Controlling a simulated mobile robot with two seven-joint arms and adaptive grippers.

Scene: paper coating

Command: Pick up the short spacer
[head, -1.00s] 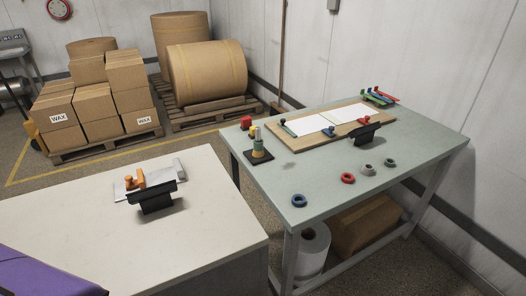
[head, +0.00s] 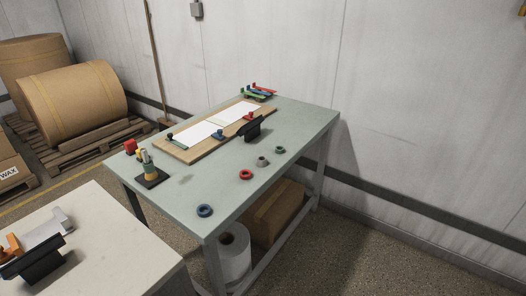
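Several ring-shaped pieces lie apart on the green-grey table (head: 190,184): a blue ring (head: 204,211), a red ring (head: 246,175), a taller grey piece (head: 263,161) and a dark green ring (head: 280,150). A black square base (head: 151,179) at the table's left end carries an upright stack of coloured pieces (head: 150,168). I cannot tell by sight which piece is the short spacer. Neither of my grippers is in view.
A wooden board (head: 180,155) with white sheets lies along the table's back. A black stand (head: 249,129) is at its front edge. A pale table (head: 100,225) stands at lower left. A paper roll (head: 233,254) and carton (head: 274,216) sit below. Floor at right is clear.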

